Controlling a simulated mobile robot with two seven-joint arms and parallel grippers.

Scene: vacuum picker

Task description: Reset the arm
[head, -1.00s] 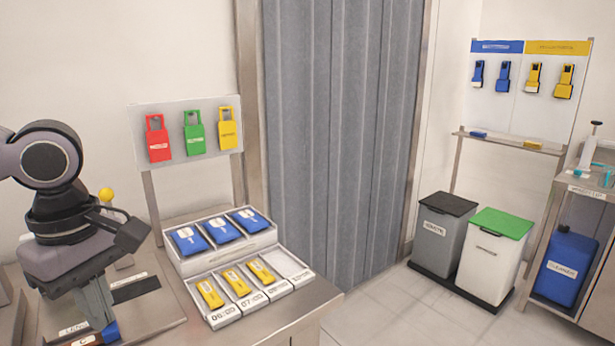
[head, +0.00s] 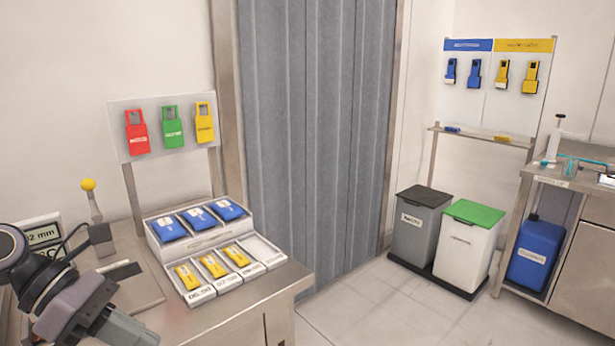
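My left arm comes in at the lower left in the head view, with its dark wrist and grey hand low over the steel table (head: 232,322). The hand (head: 105,325) points down and right toward the bottom edge. Its fingertips are out of the frame or hidden, so I cannot tell whether it is open or holds anything. My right arm and gripper are not in view.
A stepped tray (head: 213,297) on the table holds blue and yellow packs. A lever with a yellow knob (head: 88,185) and a display (head: 42,233) stand behind my arm. Tags hang on a board (head: 183,107).

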